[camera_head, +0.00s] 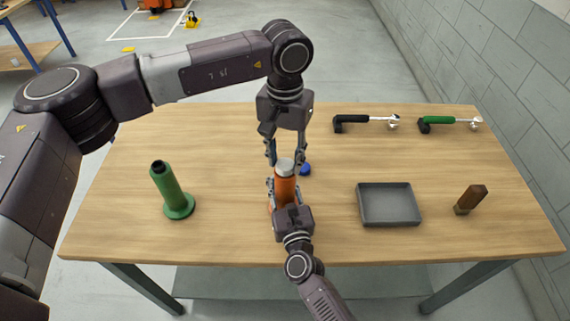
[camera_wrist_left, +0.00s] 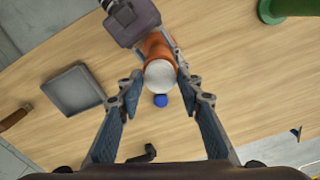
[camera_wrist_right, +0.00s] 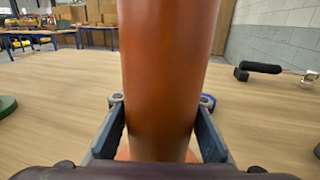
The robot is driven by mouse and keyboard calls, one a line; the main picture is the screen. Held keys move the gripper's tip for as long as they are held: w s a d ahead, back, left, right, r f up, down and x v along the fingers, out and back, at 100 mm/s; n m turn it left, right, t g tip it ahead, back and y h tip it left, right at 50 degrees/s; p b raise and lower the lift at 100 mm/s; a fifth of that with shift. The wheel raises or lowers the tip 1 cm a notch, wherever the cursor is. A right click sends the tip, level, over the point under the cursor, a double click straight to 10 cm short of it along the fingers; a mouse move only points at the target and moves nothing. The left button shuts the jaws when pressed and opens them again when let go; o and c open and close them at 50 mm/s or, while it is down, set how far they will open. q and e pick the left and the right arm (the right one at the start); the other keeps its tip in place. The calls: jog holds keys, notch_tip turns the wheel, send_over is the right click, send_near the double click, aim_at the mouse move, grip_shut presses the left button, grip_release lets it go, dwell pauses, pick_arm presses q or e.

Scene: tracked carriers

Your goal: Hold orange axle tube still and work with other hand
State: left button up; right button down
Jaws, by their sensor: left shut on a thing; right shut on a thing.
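The orange axle tube (camera_head: 285,187) stands upright near the middle of the table, with a silver-grey cap (camera_head: 285,167) on its top end. It also shows in the left wrist view (camera_wrist_left: 157,47) and fills the middle of the right wrist view (camera_wrist_right: 165,75). My right gripper (camera_head: 284,184) comes from the table's front side and is shut on the tube's body. My left gripper (camera_head: 285,160) points down from above, its fingers on both sides of the cap, which shows as a pale disc (camera_wrist_left: 160,76). The tube's lower end is hidden behind my right gripper in the head view.
A small blue round thing (camera_head: 306,169) lies just behind the tube. A green flanged tube (camera_head: 169,190) stands at left. A grey tray (camera_head: 389,221) and a brown block-like thing (camera_head: 471,199) are at right.

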pick_arm(q)
jog(key=m, duration=0.3)
jog(key=shift+m, duration=0.3)
jog(key=o, duration=0.9)
jog(key=shift+a, duration=0.1)
